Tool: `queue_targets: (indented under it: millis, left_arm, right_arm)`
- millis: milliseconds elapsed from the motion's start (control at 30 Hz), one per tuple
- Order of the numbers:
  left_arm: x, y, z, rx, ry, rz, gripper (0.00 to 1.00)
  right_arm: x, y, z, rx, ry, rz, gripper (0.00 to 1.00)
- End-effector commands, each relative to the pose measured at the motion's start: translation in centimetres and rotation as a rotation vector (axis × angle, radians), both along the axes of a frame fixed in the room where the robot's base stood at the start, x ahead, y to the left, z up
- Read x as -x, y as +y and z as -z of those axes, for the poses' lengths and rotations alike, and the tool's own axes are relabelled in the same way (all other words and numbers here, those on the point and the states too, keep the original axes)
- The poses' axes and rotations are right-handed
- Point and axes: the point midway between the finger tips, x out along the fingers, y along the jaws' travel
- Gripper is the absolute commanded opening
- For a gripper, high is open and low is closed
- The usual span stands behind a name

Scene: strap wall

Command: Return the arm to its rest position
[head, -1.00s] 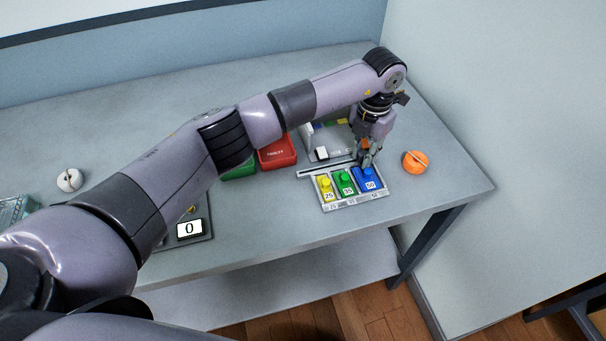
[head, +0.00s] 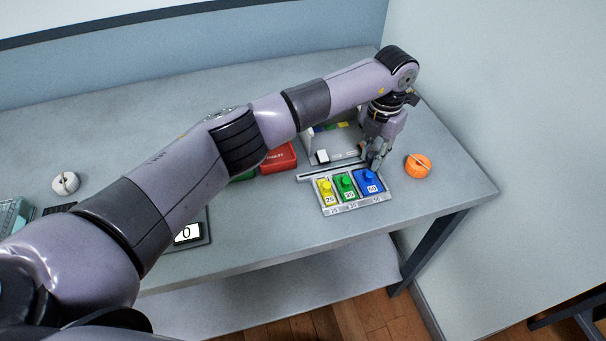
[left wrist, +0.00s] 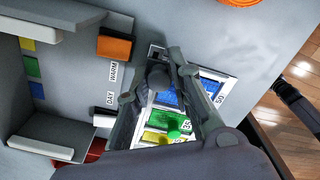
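My left arm reaches across the head view from the lower left. Its gripper (head: 375,156) points down just above the back edge of the tray, close to the blue block. The blue block (head: 369,184), green block (head: 345,187) and yellow block (head: 326,194) sit side by side in the grey tray (head: 358,208). My right gripper is not in view.
An orange round object (head: 418,166) lies right of the tray. A grey stand (head: 337,143) and a red box (head: 280,157) are behind it. A display reading 0 (head: 187,233), partly behind my arm, and a white ball (head: 66,183) are at left. The table's front right is clear.

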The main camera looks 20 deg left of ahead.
Motion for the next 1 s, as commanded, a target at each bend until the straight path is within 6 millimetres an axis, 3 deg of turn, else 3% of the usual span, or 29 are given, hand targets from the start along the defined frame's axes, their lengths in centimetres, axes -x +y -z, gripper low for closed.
queue_targets:
  millis: [200, 633, 1000]
  left_arm:
    - [0.2, 0.0, 0.6, 0.000, 0.008, 0.001, 0.34]
    - [0.2, -0.1, 0.4, 0.001, 0.005, 0.001, 0.34]
    - [0.1, 0.0, -2.6, 0.000, 0.001, 0.000, 0.34]
  right_arm:
    - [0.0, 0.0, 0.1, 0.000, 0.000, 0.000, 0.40]
    - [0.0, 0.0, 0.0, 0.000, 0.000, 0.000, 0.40]
    - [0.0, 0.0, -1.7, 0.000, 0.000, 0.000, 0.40]
